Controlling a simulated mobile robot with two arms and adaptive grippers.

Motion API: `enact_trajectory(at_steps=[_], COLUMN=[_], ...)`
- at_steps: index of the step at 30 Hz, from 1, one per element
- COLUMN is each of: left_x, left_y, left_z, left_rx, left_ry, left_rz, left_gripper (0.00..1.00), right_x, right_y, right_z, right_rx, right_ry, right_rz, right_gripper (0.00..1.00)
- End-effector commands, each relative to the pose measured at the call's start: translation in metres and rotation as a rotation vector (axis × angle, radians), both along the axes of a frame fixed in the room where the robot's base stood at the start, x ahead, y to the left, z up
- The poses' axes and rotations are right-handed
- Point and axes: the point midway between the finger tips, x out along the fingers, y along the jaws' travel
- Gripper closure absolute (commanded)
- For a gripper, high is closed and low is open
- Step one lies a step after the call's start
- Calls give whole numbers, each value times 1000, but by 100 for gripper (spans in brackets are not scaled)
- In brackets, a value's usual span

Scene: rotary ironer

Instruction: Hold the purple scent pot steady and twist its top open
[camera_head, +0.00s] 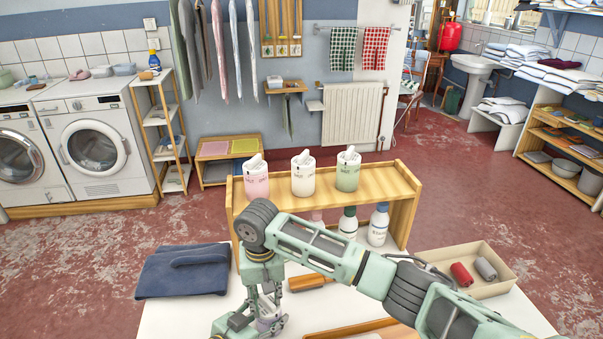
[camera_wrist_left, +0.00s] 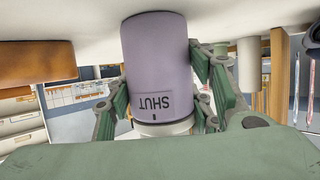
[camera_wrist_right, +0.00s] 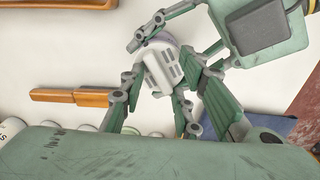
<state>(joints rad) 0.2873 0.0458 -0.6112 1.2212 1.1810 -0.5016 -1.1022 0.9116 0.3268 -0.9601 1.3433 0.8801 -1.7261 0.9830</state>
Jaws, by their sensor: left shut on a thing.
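The purple scent pot (camera_wrist_left: 155,50) fills the middle of the left wrist view, which is upside down, with the word SHUT on its side. Its white top (camera_wrist_right: 162,67), with grey slots, shows in the right wrist view. My left gripper (camera_wrist_left: 158,85) is shut on the purple body, one finger on each side. My right gripper (camera_wrist_right: 160,95) is open, its fingers around the white top; I cannot tell whether they touch it. In the head view my right gripper (camera_head: 262,318) hangs over the white table, and its arm hides most of the pot.
A wooden shelf (camera_head: 403,190) behind carries pink, white and green pots, with bottles below. A folded navy cloth (camera_head: 185,270) lies at left. A wooden-handled tool (camera_head: 310,282) lies close by. A box (camera_head: 495,287) with two rolls stands at right.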

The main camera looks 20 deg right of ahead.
Motion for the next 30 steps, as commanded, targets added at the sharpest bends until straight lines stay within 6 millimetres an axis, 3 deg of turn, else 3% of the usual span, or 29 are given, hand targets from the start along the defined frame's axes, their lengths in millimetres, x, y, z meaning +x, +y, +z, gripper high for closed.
enact_trajectory(at_steps=[15, 30], left_x=[1, 0], left_y=[1, 1], left_z=[0, 0], left_rx=[1, 1], left_ry=[1, 1], left_rz=[2, 1], left_gripper=[83, 83], right_x=[0, 1], right_y=[-4, -1], right_z=[1, 105], right_rx=[-4, 1], right_ry=[-3, -3], right_rz=[-617, -605], right_gripper=[71, 71])
